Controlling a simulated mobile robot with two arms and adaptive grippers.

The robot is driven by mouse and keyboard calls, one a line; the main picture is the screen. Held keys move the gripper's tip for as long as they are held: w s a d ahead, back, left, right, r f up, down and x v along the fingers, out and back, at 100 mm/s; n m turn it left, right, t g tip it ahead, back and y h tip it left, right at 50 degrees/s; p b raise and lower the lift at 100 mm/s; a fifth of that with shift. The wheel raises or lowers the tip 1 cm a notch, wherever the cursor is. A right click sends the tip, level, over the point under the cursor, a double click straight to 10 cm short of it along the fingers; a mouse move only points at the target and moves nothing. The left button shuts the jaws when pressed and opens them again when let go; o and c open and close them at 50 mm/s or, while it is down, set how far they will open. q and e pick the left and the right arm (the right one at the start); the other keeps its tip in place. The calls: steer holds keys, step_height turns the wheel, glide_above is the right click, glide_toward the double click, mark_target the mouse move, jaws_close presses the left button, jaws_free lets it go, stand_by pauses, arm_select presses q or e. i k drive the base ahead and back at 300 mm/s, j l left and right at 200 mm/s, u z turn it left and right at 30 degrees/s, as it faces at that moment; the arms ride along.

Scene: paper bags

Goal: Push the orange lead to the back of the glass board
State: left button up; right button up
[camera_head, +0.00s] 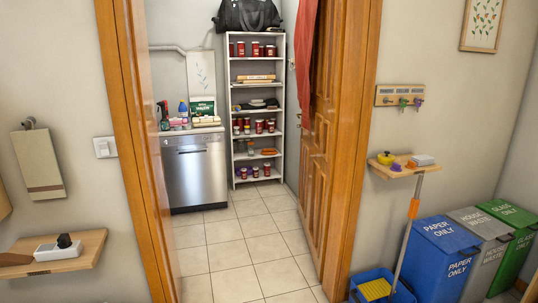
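I cannot make out an orange lead or a glass board for certain. A small orange item (269,151) lies on a shelf of the white shelving unit (231,120) beyond the doorway; it is too small to identify. An orange band (413,208) is on the pole that leans by the right wall shelf. A green bin (510,215) at the far right is marked "GLASS ONLY". Neither of my grippers is in view.
The open wooden door (328,130) stands at the doorway's right; the tiled floor (245,250) through it is clear. Wooden wall shelves (90,243) (380,170) jut out on both sides. A blue bucket (400,293) and blue (440,245) and grey (483,225) bins stand right.

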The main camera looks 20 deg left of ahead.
mark_target(267, 150)
steer(key=i+j+u, duration=0.3)
steer(key=i, duration=0.45)
steer(key=i+u, duration=0.3)
steer(key=i, duration=3.85)
steer(key=l, duration=0.1)
